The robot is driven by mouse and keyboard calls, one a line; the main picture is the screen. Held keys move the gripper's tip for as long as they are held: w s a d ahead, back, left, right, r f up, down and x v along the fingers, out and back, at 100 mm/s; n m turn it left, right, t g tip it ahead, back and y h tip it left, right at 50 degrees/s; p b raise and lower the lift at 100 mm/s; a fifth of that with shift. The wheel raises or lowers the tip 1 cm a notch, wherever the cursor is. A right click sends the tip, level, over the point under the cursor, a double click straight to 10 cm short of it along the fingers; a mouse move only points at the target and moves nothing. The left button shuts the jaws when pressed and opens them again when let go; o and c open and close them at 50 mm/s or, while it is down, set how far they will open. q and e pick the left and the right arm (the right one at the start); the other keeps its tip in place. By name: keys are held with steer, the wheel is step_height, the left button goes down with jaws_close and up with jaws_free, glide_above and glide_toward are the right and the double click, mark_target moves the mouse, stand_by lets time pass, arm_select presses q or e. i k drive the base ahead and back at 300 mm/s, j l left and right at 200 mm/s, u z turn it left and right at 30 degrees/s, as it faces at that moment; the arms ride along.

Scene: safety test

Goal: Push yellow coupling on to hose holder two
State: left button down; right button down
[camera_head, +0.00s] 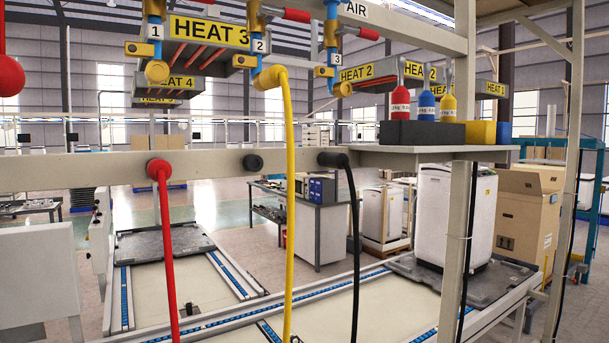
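The yellow coupling (270,78) is at the outlet under the blue valve pipe marked 2 (258,46). Its yellow hose (291,200) bends over and hangs down in front of the beam, past the bottom of the picture. Hose holder two seems to be the black round stub (253,162) in the middle of the grey beam. Nothing is on it, and it is left of and below the coupling. Neither of my grippers shows in the head view.
A red hose (168,250) hangs from the left holder on the beam (210,162), a black hose (354,240) from the right one. Pipes 1 (155,35) and 3 (333,58) flank pipe 2. A shelf (430,152) with colored bottles is at right. A red ball (10,76) is at far left.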

mark_target(268, 78)
steer(key=u, duration=0.3)
steer(key=i+l+u, duration=0.1)
steer(key=u, duration=0.35)
steer(key=l+u, duration=0.6)
steer(key=u, duration=0.25)
steer(key=l+u, duration=0.25)
steer(key=u, duration=0.2)
steer(key=l+u, duration=0.1)
steer(key=l, duration=0.35)
steer(key=k+l+u, duration=0.1)
steer(key=l, duration=0.35)
steer(key=k+l, duration=0.15)
steer(key=l, duration=0.3)
steer(key=k+l+u, duration=0.15)
steer(key=l, duration=0.3)
